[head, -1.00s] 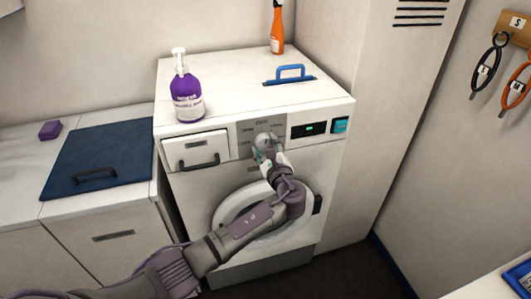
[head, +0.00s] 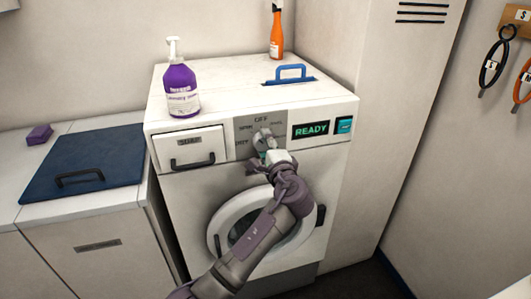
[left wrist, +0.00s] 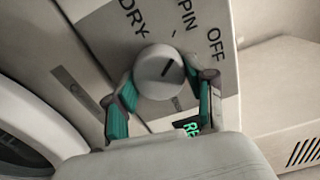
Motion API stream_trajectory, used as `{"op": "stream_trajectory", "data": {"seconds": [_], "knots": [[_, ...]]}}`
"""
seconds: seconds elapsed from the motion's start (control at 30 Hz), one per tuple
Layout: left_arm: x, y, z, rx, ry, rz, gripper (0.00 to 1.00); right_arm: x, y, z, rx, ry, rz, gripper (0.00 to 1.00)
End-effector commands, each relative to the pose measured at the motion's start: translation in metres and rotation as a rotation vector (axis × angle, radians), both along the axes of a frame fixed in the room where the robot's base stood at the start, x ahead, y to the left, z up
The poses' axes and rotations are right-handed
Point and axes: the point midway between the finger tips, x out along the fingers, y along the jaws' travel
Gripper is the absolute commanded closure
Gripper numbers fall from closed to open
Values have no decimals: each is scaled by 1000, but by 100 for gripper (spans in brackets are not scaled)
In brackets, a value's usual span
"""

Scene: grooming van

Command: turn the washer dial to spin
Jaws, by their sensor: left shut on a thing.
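The washer (head: 185,215) is a white front-loader with its round door below a grey dial panel (head: 243,150). The washer dial (left wrist: 160,70) is a round grey knob with a dark line on its face. In the left wrist view the line tilts up and right, towards the SPIN and OFF side; which label it meets exactly I cannot tell. DRY is at upper left there. My left gripper (left wrist: 166,88) has its teal-padded fingers on both sides of the dial, shut on it. In the head view my left gripper (head: 264,142) partly covers the dial. My right gripper is out of view.
The display (head: 311,130) reads READY, beside a teal button (head: 344,125). A drawer (head: 190,148) is left of the dial.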

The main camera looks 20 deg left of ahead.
Motion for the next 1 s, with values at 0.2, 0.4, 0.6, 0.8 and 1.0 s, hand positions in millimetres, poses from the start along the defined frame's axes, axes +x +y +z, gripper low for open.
{"op": "stream_trajectory", "data": {"seconds": [0.2,0.4,0.6,0.8,1.0], "knots": [[0,0,-3,-72,-44,0,80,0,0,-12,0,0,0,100],[0,0,-2,-98,-62,1,80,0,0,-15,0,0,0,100],[0,0,-2,-102,-65,1,80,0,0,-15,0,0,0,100],[0,0,-2,-102,-63,1,80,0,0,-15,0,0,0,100],[0,0,-1,-102,-64,1,20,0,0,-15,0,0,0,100]]}}
